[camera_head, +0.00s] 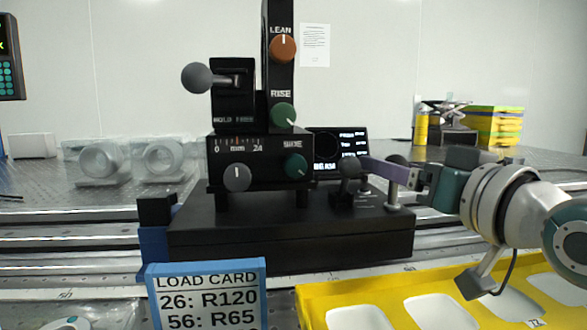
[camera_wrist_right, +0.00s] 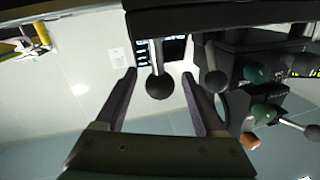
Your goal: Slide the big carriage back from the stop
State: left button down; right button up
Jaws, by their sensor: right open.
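The big carriage (camera_head: 290,235) is a wide black block on metal rails, carrying a black column (camera_head: 279,60) with coloured knobs. A blue block with a black top (camera_head: 154,245), seemingly the stop, stands at its left end; I cannot tell whether they touch. A dark ball-ended lever (camera_head: 350,168) rises from the carriage's right part. My right gripper (camera_head: 370,163) reaches in from the right at this lever. In the right wrist view, my open right gripper (camera_wrist_right: 160,76) has a dark ball knob (camera_wrist_right: 159,88) between its fingers, with gaps on both sides. My left gripper is out of view.
A blue-framed load card (camera_head: 207,295) stands in front of the carriage. A yellow tray (camera_head: 400,283) with white wells lies at front right. A small dark display (camera_head: 338,145) is behind the lever. Clear rail (camera_head: 440,240) shows right of the carriage.

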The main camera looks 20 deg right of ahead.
jog(key=shift+w, duration=0.1)
grip_shut()
dwell(0.6)
dwell(0.8)
